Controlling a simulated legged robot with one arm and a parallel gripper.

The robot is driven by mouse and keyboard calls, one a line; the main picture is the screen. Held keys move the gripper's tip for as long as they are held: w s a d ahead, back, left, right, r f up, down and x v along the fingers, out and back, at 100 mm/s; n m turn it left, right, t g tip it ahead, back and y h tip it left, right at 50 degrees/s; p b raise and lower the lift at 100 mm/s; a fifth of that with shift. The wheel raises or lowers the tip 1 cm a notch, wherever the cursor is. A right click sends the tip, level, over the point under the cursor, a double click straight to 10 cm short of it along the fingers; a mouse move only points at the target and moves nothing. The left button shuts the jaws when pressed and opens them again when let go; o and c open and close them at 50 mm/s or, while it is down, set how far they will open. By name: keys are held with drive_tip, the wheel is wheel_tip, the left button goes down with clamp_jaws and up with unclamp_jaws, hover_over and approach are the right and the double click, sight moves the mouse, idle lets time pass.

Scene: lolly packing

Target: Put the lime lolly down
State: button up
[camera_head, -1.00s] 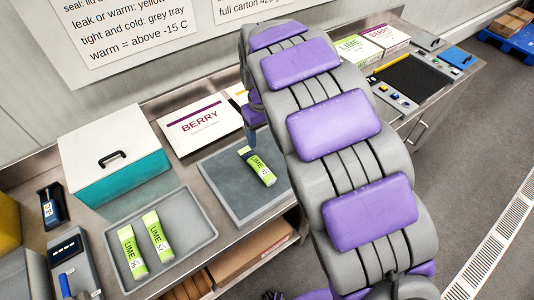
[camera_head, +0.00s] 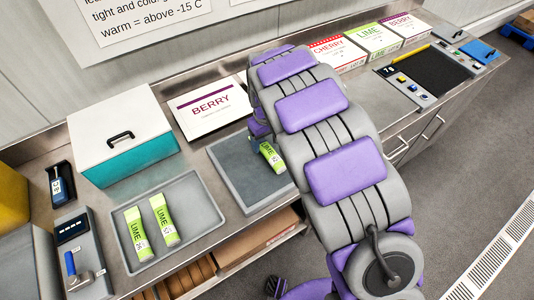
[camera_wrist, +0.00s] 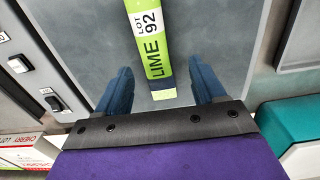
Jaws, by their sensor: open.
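A lime lolly (camera_wrist: 150,45) in a green, white and black wrapper marked LOT 92 lies on the grey pad (camera_wrist: 220,25) in the wrist view. My gripper (camera_wrist: 159,72) is open, with one blue finger on each side of the lolly's lower end and gaps between. In the head view the same lolly (camera_head: 271,156) shows on the pad (camera_head: 232,172), partly hidden behind my arm.
A grey tray (camera_head: 205,228) to the left holds two other lime lollies (camera_head: 149,226). A teal box with a white lid (camera_head: 128,160) stands behind the tray. A berry carton (camera_head: 208,108) lies behind the pad. Switches (camera_wrist: 36,82) show at the wrist view's left.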

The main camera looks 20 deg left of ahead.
sight(268, 149)
drive_tip(key=shift+d+f, duration=0.2)
drive_tip(key=shift+f, duration=0.25)
drive_tip(key=f, duration=0.1)
drive_tip(key=f+b, duration=0.1)
drive_tip(key=f, duration=0.2)
drive_tip(key=shift+w+d+f, duration=0.2)
drive_tip(key=shift+d, duration=0.1)
drive_tip(key=shift+a+f, duration=0.15)
drive_tip(key=shift+f, duration=0.05)
drive_tip(key=shift+a, duration=0.15)
drive_tip(key=shift+d+r, duration=0.1)
drive_tip(key=shift+d, duration=0.15)
drive_tip(key=c, duration=0.7)
drive_tip(key=shift+a, duration=0.15)
drive_tip(key=c, duration=0.5)
drive_tip(key=shift+c, duration=0.2)
drive_tip(key=shift+r, duration=0.1)
